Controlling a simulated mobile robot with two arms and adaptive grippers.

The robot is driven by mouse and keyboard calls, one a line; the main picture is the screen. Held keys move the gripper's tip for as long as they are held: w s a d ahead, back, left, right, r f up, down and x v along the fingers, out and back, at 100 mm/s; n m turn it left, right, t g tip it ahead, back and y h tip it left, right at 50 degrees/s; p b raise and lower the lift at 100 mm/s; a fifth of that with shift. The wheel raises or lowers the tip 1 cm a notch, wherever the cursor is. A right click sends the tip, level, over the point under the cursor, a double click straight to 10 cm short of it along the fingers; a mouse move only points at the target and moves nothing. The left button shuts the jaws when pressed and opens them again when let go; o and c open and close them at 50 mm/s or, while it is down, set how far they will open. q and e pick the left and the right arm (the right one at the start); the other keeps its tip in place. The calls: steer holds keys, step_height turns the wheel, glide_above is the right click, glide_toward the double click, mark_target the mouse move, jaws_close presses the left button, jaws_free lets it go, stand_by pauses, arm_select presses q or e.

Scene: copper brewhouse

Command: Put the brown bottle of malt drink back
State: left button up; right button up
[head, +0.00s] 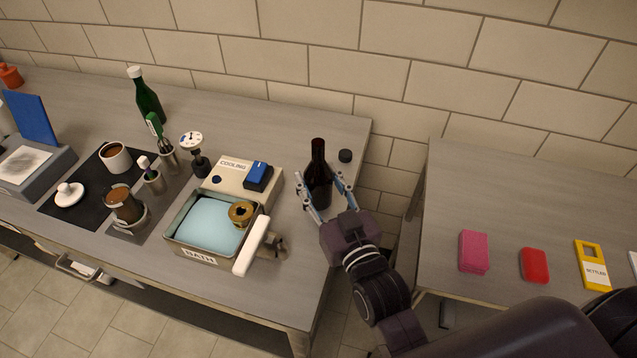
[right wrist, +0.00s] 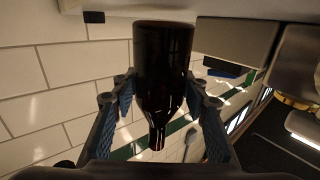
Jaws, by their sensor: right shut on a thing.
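The brown bottle (head: 318,163) of malt drink is upright near the right end of the left counter in the head view. My right gripper (head: 320,188) is shut on its body, one finger on each side. In the right wrist view the dark bottle (right wrist: 163,65) is between the two blue-grey fingers (right wrist: 163,112), with its neck toward the bottom of the picture. I cannot tell whether the bottle's base touches the counter. My left gripper is not in view.
A small black round piece (head: 345,156) lies just right of the bottle. Left of it are the COOLING box (head: 235,172) and the BATH basin (head: 181,240). A green bottle (head: 149,101) stands farther back. A gap separates the right table (head: 520,190).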

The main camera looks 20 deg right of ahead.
steer(key=shift+f, duration=0.4)
steer(key=o, duration=1.6)
steer(key=shift+f, duration=0.2)
steer(key=shift+s+r, duration=0.1)
steer(key=shift+r, duration=0.05)
steer(key=shift+s+d+b, duration=0.15)
steer(key=shift+s+b, duration=0.1)
steer(key=shift+s, duration=1.7)
steer(key=shift+s+d+b, duration=0.15)
steer(key=shift+s+b, duration=0.15)
steer(key=shift+s, duration=1.7)
steer(key=shift+s+d+b, duration=0.15)
steer(key=shift+s+b, duration=0.1)
steer(key=shift+s, duration=1.7)
